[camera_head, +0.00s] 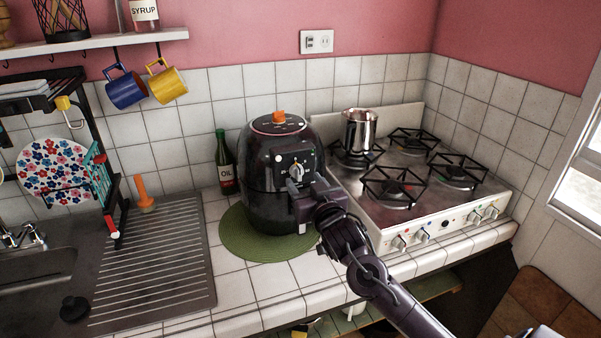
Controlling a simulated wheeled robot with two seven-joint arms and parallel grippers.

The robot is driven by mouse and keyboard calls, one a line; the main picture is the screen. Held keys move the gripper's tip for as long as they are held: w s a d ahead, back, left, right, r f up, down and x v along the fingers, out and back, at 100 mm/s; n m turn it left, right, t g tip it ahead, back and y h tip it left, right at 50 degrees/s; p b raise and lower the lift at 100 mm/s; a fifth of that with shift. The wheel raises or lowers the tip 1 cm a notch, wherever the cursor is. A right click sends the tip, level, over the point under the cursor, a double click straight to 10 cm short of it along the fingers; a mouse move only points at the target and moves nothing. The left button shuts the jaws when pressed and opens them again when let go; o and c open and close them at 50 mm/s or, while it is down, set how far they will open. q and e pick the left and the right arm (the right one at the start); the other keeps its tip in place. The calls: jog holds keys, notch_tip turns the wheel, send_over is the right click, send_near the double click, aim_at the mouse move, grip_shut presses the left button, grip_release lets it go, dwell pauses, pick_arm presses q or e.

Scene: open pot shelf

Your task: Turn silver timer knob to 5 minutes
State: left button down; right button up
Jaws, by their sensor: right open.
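A black air fryer (270,165) stands upright on a round green mat (246,243) on the tiled counter. Its silver timer knob (296,171) is on the front panel, facing right of centre. My right gripper (304,188) is just in front of the panel, close below the knob. Its jaws are open, but the fingers are small and dark against the fryer. I cannot tell whether a finger touches the knob. The knob's minute marks are too small to read. My left gripper is not in view.
A gas stove (425,190) with a metal pot (360,132) stands right of the fryer. A dark oil bottle (224,160) is behind left. A ribbed drainboard (155,260) and dish rack are left. Blue and yellow mugs (167,83) hang above.

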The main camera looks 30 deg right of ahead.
aim_at(300, 175)
jog(key=shift+p+x, duration=0.4)
jog(key=shift+x, duration=1.5)
jog(key=c, duration=1)
jog(key=shift+o, duration=0.2)
jog(key=m+p, duration=0.2)
jog(key=m, duration=0.2)
jog(key=shift+m, duration=0.4)
jog(key=m+p, duration=0.2)
jog(key=m, duration=0.3)
jog(key=shift+m, duration=0.3)
